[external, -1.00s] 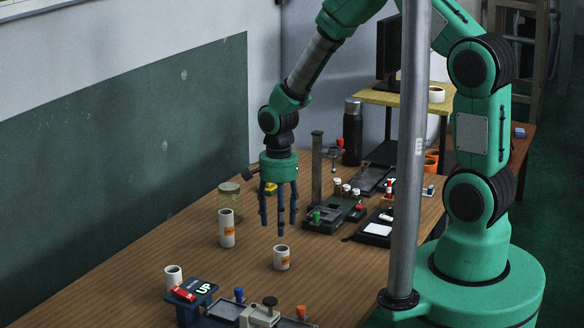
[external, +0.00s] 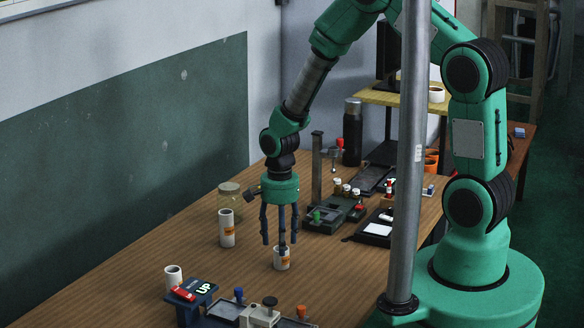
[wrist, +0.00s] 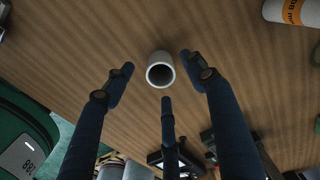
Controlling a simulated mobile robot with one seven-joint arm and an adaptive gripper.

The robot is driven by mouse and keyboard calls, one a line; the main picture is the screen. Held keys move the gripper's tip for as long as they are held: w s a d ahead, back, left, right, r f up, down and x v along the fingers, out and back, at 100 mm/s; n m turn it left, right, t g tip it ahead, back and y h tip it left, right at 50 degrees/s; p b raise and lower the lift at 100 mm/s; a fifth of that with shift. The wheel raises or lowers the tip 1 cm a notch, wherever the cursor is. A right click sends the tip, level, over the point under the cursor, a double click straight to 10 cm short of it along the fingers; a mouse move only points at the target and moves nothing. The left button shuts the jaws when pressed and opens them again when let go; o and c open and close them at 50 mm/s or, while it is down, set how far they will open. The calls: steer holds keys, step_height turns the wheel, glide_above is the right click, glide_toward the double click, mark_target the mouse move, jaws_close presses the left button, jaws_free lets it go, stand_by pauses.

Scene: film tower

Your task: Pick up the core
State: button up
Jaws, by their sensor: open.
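A short white core (external: 281,263) with an orange label stands upright on the wooden table. In the wrist view, its round open end (wrist: 159,57) faces up between my finger tips. My gripper (external: 281,243) is open, pointing down, with three dark blue fingers right above and around the core's top. In the wrist view, my gripper (wrist: 160,75) has its fingers spread around the core with gaps; whether any finger touches it is unclear. A taller white core (external: 226,232) with an orange label stands to the left. Another white core (external: 173,273) is at the lower left.
A glass jar (external: 229,196) stands behind the taller core. A dark device with an upright post (external: 317,168) and small bottles is at the back right. The table around the short core is clear.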

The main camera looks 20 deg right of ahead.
mark_target(280, 263)
steer(key=shift+f+b, duration=0.4)
steer(key=shift+f, duration=1.5)
steer(key=c, duration=1.2)
